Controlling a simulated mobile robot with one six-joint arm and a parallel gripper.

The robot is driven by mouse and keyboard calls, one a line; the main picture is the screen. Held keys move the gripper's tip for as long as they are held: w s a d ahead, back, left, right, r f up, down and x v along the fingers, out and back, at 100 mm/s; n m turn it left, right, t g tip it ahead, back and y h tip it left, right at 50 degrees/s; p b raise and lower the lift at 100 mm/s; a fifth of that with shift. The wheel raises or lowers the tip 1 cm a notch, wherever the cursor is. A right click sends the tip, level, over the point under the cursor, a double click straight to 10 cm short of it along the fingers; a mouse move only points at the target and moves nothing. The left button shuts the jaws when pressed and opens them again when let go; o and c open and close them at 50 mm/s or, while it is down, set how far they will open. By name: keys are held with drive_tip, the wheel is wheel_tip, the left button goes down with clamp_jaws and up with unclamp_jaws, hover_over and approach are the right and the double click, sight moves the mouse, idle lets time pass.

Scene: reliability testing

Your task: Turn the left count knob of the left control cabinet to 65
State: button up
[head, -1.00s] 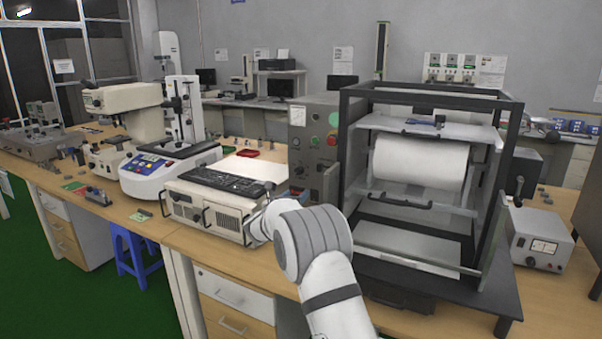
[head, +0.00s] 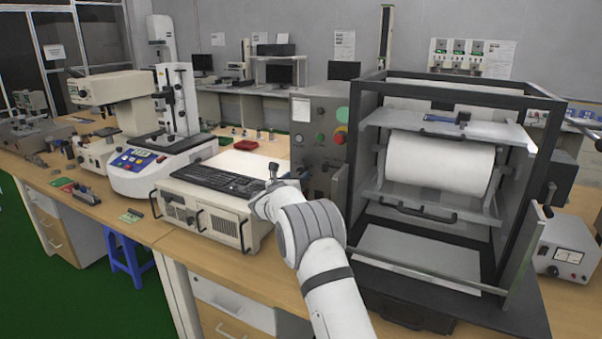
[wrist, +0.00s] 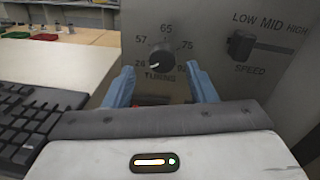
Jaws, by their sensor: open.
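The grey control cabinet (head: 299,160) stands behind the keyboard in the head view, left of the black frame. Its front face (wrist: 205,20) fills the upper right of the wrist view. A round black knob (wrist: 162,57) sits on that face, with 57, 65 and 75 around it and 65 at the top. Its pale pointer mark looks turned to the lower left, near the lowest left number. My gripper (wrist: 165,73) is open and empty, its blue fingers to either side below the knob, apart from it.
A black speed slider (wrist: 241,45) is right of the knob. A black keyboard (head: 215,181) lies on a beige computer case (head: 205,215) left of my arm. The black-framed machine (head: 352,165) stands close on the right. A red tray (head: 246,145) lies behind the keyboard.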

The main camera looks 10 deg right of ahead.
sight(302, 170)
drive_tip(key=shift+x, duration=1.2)
drive_tip(key=shift+s+d+r, duration=0.1)
drive_tip(key=shift+c, duration=0.3)
drive_tip(key=c, duration=0.9)
